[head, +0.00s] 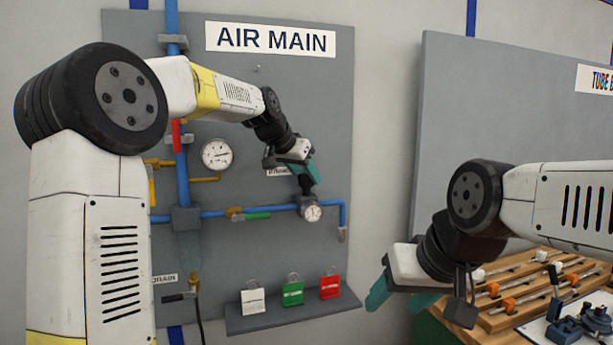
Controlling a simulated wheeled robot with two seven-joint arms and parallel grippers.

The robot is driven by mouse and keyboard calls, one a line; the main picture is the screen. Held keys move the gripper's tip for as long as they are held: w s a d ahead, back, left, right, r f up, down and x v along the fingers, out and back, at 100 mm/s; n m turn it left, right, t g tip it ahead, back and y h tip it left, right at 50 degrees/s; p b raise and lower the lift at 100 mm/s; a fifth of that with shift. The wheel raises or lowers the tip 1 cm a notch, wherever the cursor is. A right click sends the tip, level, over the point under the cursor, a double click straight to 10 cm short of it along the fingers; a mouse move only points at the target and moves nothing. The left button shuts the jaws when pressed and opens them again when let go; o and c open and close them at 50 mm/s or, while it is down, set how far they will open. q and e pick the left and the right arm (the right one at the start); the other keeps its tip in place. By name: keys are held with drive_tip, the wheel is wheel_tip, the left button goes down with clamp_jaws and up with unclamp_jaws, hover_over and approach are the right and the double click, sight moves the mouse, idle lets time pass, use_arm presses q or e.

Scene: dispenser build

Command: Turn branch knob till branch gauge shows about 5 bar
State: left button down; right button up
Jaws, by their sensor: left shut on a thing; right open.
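The branch gauge (312,213) is a small white dial on the blue branch pipe (272,208), low on the AIR MAIN board. Its needle is too small to read. My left gripper (307,184) reaches down from above with teal fingers, shut on the branch knob just above the gauge. The fingers hide most of the knob. My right gripper (402,294) is open and empty, away from the board at lower right.
A larger gauge (216,154) sits left on the grey board (240,65). A green-handled valve (257,216) is on the branch pipe. A shelf (290,316) holds white, green and red tags. A bench with wooden racks (520,312) stands at right.

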use_arm(q)
drive_tip(key=shift+m+g+h, duration=0.5)
drive_tip(key=shift+m+h, duration=0.2)
drive_tip(key=shift+m, duration=0.4)
drive_tip(key=c, duration=1.2)
unclamp_jaws()
drive_tip(key=shift+a, duration=0.1)
drive_tip(key=v, duration=0.7)
drive_tip(key=shift+s+a+r, duration=0.15)
drive_tip(key=shift+s+r, duration=0.05)
drive_tip(key=shift+r, duration=0.1)
drive_tip(key=s+a+f+n+y, duration=0.1)
drive_tip(key=s+a+f+n, duration=0.2)
drive_tip(key=s+f, duration=0.3)
drive_tip(key=s+a+f+n+y, duration=0.2)
drive_tip(key=s+f, duration=0.4)
drive_tip(key=s, duration=0.9)
drive_tip(key=s+a+f+n+y, duration=0.1)
drive_tip(key=s+a+f+n, duration=0.2)
drive_tip(key=s, duration=0.8)
drive_tip(key=shift+s+a+f+n, duration=0.1)
drive_tip(key=shift+a+f+n, duration=0.1)
drive_tip(key=shift+a+f, duration=0.45)
drive_tip(key=shift+a+f+n, duration=0.2)
drive_tip(key=shift+a+f, duration=0.2)
drive_tip(key=shift+f, duration=0.4)
